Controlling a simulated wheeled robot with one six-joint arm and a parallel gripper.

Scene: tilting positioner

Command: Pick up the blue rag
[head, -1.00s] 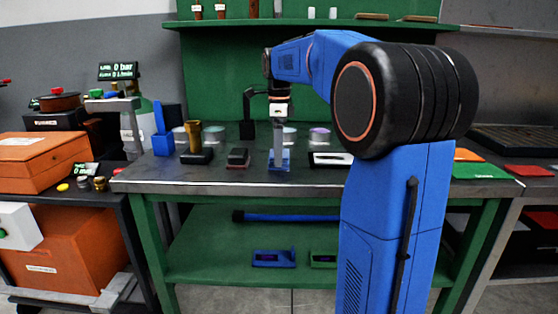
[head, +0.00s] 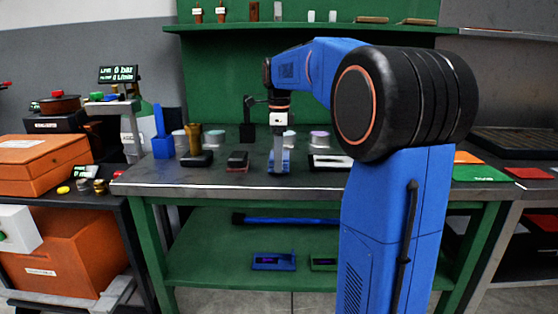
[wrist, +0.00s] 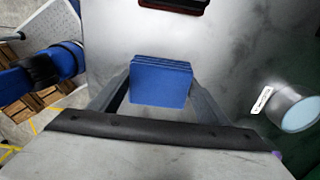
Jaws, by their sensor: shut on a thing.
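The blue rag (wrist: 160,84) is a folded, layered blue block between the two fingers of my gripper (wrist: 160,98) in the wrist view. The fingers stand at its left and right sides, and my gripper is shut on it. In the head view my gripper (head: 279,152) points straight down at the workbench, with the blue rag (head: 286,158) at its fingertips. The rag is on or very close to the bench top; I cannot tell if there is a gap. The fingers partly hide it in the head view.
On the workbench (head: 220,178), a dark red block (head: 238,160) and a black block (head: 195,159) lie left of the rag. A white-framed plate (head: 330,161) lies right. Round containers stand behind. A blue holder (head: 162,146) stands at the left.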

